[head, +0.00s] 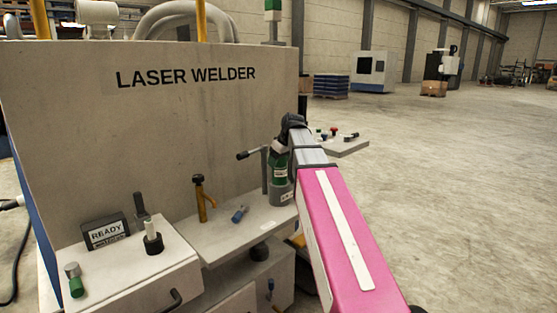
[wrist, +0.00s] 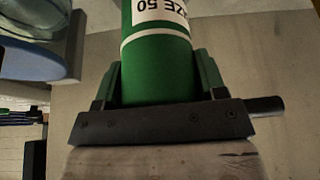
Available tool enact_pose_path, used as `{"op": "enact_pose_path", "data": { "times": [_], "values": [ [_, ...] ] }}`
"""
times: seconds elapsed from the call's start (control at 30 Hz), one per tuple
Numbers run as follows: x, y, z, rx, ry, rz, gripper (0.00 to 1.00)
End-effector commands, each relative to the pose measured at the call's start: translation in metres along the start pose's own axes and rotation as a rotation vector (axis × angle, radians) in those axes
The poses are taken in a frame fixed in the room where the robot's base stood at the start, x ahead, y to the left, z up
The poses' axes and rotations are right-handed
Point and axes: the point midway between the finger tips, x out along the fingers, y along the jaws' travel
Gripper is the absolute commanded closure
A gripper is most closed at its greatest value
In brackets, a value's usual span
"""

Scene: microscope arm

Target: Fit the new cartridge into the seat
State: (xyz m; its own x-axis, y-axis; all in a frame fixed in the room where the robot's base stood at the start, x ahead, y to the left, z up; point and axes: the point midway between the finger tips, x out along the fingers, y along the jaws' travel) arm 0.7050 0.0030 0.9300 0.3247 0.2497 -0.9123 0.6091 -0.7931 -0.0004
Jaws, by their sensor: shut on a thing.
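The green cartridge (wrist: 160,65), with a white label printed "ZE 50" upside down in part, stands between my jaws in the wrist view. My gripper (wrist: 158,85) is shut on it, one dark jaw pad on each side. In the head view the green cartridge (head: 280,172) is upright at the end of my arm, directly over or in a grey round seat (head: 281,194) on the welder's shelf. My arm partly hides this spot, so I cannot tell how deep the cartridge sits. The jaws are not clear in the head view.
The shelf (head: 228,233) also carries a yellow handle (head: 203,198) and a small blue cylinder (head: 239,214). The welder's wall (head: 160,110) rises behind.

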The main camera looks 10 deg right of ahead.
Motion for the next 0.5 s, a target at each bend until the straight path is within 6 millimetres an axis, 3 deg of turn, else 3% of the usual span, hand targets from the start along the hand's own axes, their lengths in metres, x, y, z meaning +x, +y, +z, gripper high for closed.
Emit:
{"op": "enact_pose_path", "data": {
  "times": [0.5],
  "values": [
    [0.0096,0.0,0.0042,0.0,0.001,0.001,0.91]
  ]
}}
